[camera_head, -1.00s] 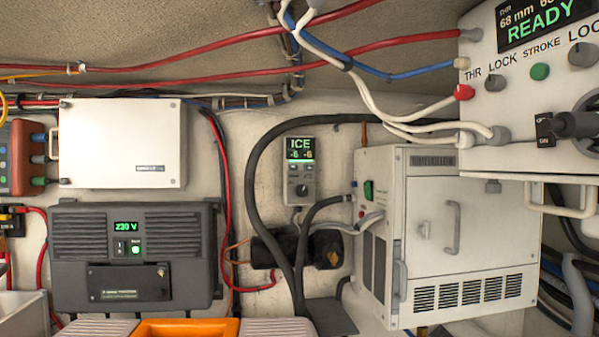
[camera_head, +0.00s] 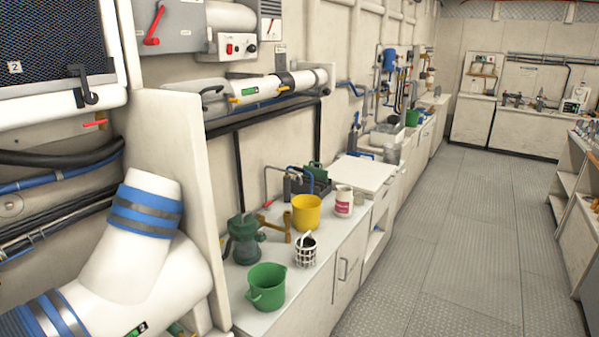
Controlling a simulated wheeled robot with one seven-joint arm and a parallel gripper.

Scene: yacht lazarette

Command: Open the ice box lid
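My gripper is not in view. I cannot make out an ice box or its lid for certain in the head view. A white flat-topped unit (camera_head: 366,172) stands along the left wall, a little higher than the counter before it. Its top looks flat and closed, and I cannot tell whether it is the ice box.
A long counter (camera_head: 262,318) holds a green bucket (camera_head: 267,287), a yellow bucket (camera_head: 306,212), a dark green pump (camera_head: 243,240) and a wire basket (camera_head: 305,250). Large white pipes (camera_head: 135,260) fill the lower left. Shelves (camera_head: 562,178) stand right. The grey aisle floor (camera_head: 455,235) is clear.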

